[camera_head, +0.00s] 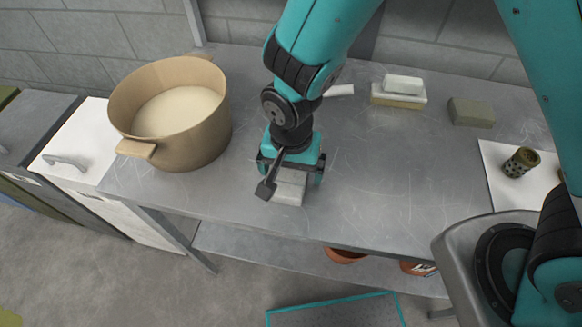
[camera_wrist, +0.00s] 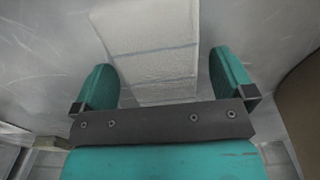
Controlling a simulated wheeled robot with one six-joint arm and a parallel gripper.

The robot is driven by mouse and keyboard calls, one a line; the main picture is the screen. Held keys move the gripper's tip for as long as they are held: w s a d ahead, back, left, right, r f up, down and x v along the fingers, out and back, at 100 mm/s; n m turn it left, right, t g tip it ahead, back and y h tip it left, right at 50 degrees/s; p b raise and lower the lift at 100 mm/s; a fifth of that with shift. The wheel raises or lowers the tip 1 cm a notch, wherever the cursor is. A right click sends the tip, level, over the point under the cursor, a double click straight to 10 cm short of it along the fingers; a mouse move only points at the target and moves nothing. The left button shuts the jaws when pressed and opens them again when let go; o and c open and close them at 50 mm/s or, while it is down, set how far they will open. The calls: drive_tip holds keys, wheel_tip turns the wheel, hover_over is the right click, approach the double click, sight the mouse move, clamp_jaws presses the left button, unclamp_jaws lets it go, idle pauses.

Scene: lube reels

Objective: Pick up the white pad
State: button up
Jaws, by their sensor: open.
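A white pad (camera_head: 289,190) lies on the metal table near its front edge, partly hidden by my gripper. My gripper (camera_head: 291,178) points down over it, with a finger on either side. In the wrist view the pale pad (camera_wrist: 150,45) reaches up between the fingers of my open gripper (camera_wrist: 163,65), with faint lines across it. Gaps show between the pad and both fingers, and its near end is hidden by the gripper body. Another white block (camera_head: 403,84) rests on a beige block (camera_head: 398,98) at the back of the table.
A large tan pot (camera_head: 170,115) stands on the left. A grey-green block (camera_head: 471,112) lies at the back right. A dark cylinder (camera_head: 521,162) stands on a white sheet (camera_head: 500,185) at the right. The table right of my gripper is clear.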

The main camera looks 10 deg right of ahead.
drive_tip(key=shift+f, duration=0.15)
drive_tip(key=c, duration=1)
drive_tip(key=shift+o, duration=0.2)
